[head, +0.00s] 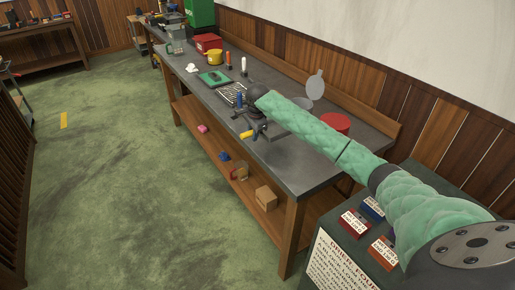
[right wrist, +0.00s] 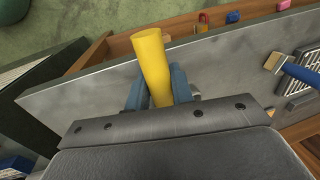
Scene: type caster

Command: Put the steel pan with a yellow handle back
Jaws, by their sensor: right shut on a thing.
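The yellow handle (head: 246,135) of the steel pan shows at the bench's front edge in the head view. My right gripper (head: 258,129) is shut on this handle. In the right wrist view the yellow handle (right wrist: 152,65) stands up between the two blue-grey fingers of the right gripper (right wrist: 158,90). The pan's body is hidden in the wrist view. In the head view a grey round metal shape (head: 300,122) shows partly behind my green forearm; I cannot tell whether it belongs to the pan. My left gripper is not in view.
The long grey workbench (head: 290,168) holds a red round thing (head: 336,122), an upright grey disc (head: 315,86), a green board (head: 214,78), a yellow pot (head: 214,57) and a red box (head: 207,43). Boxes (head: 265,198) sit on the lower shelf.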

